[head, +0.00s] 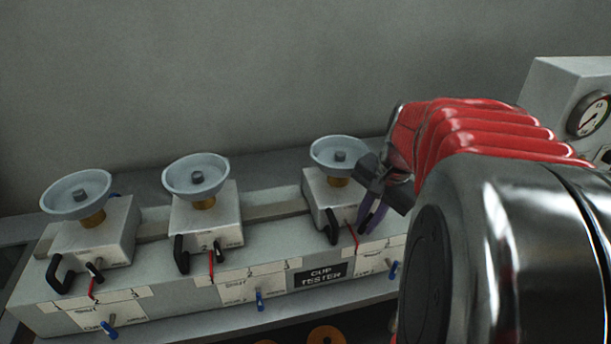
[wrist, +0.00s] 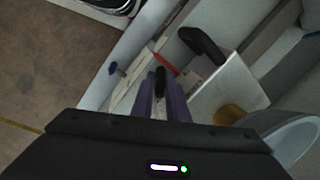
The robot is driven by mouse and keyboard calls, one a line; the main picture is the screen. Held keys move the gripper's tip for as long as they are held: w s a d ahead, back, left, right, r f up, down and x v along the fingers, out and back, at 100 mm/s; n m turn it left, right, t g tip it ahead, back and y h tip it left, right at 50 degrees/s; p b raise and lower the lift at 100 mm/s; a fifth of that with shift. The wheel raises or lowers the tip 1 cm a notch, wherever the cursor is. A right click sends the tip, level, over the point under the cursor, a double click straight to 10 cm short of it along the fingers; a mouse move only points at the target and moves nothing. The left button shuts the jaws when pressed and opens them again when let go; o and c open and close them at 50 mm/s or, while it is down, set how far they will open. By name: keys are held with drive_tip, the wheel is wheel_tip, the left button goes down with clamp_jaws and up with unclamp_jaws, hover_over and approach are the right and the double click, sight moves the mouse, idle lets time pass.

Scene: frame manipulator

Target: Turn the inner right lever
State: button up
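The cup tester's inner right unit is a white box (head: 317,200) with a grey cup (head: 340,152) on top. It has a large black handle (head: 332,227), also in the wrist view (wrist: 203,44), and a thin red pointer (head: 352,234). In the wrist view a small black lever (wrist: 160,82) shows between the purple fingers of my gripper (wrist: 160,100). The fingers look parted around it; I cannot tell whether they touch it. In the head view my gripper (head: 371,215) is at the box's right front, hiding this lever.
Two similar units with cups (head: 195,177) (head: 76,194) stand to the left. Blue knobs (head: 259,301) stick out along the panel's front. A pressure gauge (head: 589,114) is at the right. My arm covers the panel's right end. A grey wall is behind.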

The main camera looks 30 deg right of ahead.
clamp_jaws()
drive_tip(key=shift+a+h, duration=0.1)
drive_tip(key=shift+h, duration=0.2)
drive_tip(key=shift+w+a+g+h, duration=0.15)
drive_tip(key=shift+g+h, duration=0.2)
drive_tip(key=shift+h, duration=0.5)
drive_tip(key=shift+s+a+g+h, duration=0.1)
drive_tip(key=shift+g+h, duration=0.25)
drive_tip(key=shift+h, duration=0.5)
drive_tip(key=shift+o, duration=1.4)
unclamp_jaws()
drive_tip(key=shift+r, duration=0.1)
